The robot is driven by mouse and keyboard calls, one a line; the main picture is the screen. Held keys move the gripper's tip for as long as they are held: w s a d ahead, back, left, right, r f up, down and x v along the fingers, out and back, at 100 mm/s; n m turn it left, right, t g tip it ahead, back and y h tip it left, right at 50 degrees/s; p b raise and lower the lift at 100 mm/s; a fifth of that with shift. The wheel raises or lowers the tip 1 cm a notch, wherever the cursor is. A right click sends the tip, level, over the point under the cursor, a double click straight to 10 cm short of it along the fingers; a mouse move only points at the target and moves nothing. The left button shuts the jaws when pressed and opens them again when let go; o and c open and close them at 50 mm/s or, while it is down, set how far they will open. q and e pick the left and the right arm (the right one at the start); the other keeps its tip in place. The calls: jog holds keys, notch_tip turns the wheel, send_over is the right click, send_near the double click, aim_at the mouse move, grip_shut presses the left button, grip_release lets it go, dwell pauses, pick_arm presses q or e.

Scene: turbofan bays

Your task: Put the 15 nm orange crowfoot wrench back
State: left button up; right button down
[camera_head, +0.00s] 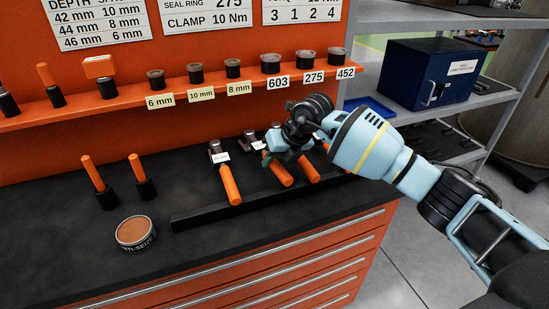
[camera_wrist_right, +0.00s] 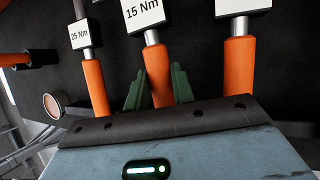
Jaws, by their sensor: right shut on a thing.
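The 15 Nm orange crowfoot wrench (camera_wrist_right: 155,70) has an orange handle, a metal neck and a white label reading 15 Nm. My right gripper (camera_wrist_right: 159,85) is shut on its handle, with one dark green finger on each side. In the head view my right gripper (camera_head: 279,158) is at the middle tool of the black rack (camera_head: 255,204), hiding part of this wrench (camera_head: 278,172). I cannot tell whether the wrench touches the rack. My left gripper is not in view.
The 25 Nm wrench (camera_wrist_right: 94,85) is close on the left, another orange-handled wrench (camera_wrist_right: 238,65) on the right. An anti-seize tin (camera_head: 136,232) and two orange-handled tools stand left on the dark bench. Above, an orange ledge (camera_head: 125,112) holds several fittings. A blue box (camera_head: 425,75) sits on the right shelf.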

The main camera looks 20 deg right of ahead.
jog(key=shift+s+f, duration=0.1)
jog(key=shift+f, duration=0.7)
dwell(0.7)
jog(key=c, duration=1.1)
grip_release()
jog(key=v, duration=0.7)
jog(key=shift+s+r, duration=0.15)
jog(key=shift+r, duration=0.2)
jog(key=shift+d, duration=0.1)
